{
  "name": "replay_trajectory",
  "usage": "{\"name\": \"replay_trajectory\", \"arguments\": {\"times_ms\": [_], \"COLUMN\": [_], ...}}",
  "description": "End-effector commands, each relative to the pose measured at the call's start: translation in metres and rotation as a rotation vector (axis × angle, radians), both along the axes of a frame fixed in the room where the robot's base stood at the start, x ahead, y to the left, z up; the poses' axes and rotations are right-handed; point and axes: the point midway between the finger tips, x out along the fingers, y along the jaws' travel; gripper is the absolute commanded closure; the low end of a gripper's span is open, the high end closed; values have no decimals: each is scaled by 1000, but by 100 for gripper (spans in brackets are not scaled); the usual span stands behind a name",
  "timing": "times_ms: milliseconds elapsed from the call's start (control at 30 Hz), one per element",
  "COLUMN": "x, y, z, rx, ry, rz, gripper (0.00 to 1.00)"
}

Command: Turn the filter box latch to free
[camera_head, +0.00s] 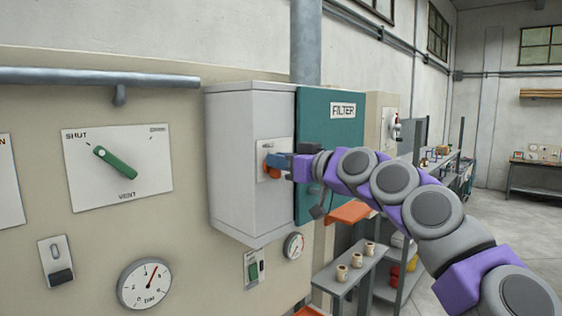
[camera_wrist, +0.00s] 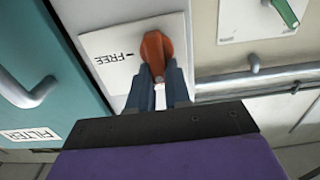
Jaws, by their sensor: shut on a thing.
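The filter box (camera_head: 232,150) is a grey cabinet with a teal door (camera_head: 325,140) labelled FILTER, mounted on the wall. Its orange latch (camera_head: 272,172) sits on a pale plate on the box's side. In the wrist view the latch (camera_wrist: 155,48) is large, and its tapered end lies between my fingers. The word FREE with a small line (camera_wrist: 113,57) is printed on the plate (camera_wrist: 105,40) beside it. My gripper (camera_wrist: 158,76) is shut on the latch; it also shows in the head view (camera_head: 278,161). My fingers hide part of the latch and plate.
A green SHUT/VENT handle (camera_head: 115,162) and a pressure gauge (camera_head: 145,283) are on the panel at left. A door handle (camera_wrist: 32,93) sticks out near my gripper. A shelf with cups (camera_head: 350,275) stands below right. Open floor lies at right.

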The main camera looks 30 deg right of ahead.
Motion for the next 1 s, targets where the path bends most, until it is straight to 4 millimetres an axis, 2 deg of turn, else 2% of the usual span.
{"name": "replay_trajectory", "arguments": {"times_ms": [100,567,1000], "x": [1,1,4], "y": [1,-1,-8], "z": [-1,-2,-4], "rx": [2,44,351], "ry": [3,21,133], "rz": [8,5,4], "gripper": [100,100,100]}}
